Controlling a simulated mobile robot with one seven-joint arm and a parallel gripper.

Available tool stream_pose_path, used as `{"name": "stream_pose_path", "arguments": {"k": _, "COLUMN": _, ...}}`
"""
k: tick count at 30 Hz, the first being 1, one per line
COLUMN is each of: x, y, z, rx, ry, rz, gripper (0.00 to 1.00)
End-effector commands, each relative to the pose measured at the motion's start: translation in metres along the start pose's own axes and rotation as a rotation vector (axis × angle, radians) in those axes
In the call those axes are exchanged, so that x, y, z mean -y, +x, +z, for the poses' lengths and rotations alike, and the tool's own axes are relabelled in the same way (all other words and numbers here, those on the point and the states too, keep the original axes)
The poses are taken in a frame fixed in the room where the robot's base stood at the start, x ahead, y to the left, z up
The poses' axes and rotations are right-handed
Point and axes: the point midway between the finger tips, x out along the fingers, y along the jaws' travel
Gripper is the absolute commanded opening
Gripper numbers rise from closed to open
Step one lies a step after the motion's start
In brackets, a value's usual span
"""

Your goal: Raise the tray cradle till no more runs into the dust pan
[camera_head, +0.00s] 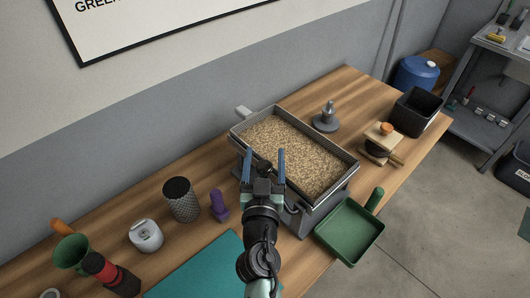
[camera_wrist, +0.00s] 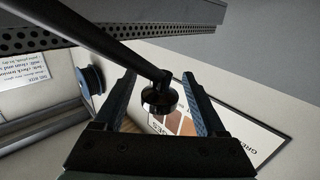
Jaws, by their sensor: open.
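The tray cradle (camera_head: 345,176) is a grey metal frame holding a wide tray full of pale tan beans, on the wooden bench. The beans spread over the whole tray. The green dust pan (camera_head: 350,232) sits at the tray's lower right, below its near corner, and I see no beans in it. My gripper (camera_head: 266,156) is open at the tray's near left edge. In the wrist view, a black lever with a round knob (camera_wrist: 160,98) reaches between its two fingers. The fingers stand either side of the knob, apart from it.
A mesh cup (camera_head: 181,200), a purple object (camera_head: 219,207) and a white round device (camera_head: 145,236) stand left of the cradle. A grey weight-like piece (camera_head: 327,118), a wooden item (camera_head: 381,145) and a black bin (camera_head: 416,111) stand right. A teal mat (camera_head: 195,270) lies in front.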

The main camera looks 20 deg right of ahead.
Motion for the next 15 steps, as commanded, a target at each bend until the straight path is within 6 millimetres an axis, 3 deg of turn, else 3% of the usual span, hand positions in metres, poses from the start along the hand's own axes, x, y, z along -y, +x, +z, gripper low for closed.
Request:
{"name": "stream_pose_path", "arguments": {"k": 12, "x": -0.0003, "y": 0.0071, "z": 0.0001, "rx": 0.000, "ry": -0.001, "rz": 0.001, "gripper": 0.73}}
{"name": "stream_pose_path", "arguments": {"k": 15, "x": -0.0002, "y": 0.0071, "z": 0.0001, "rx": 0.000, "ry": -0.001, "rz": 0.000, "gripper": 0.55}}
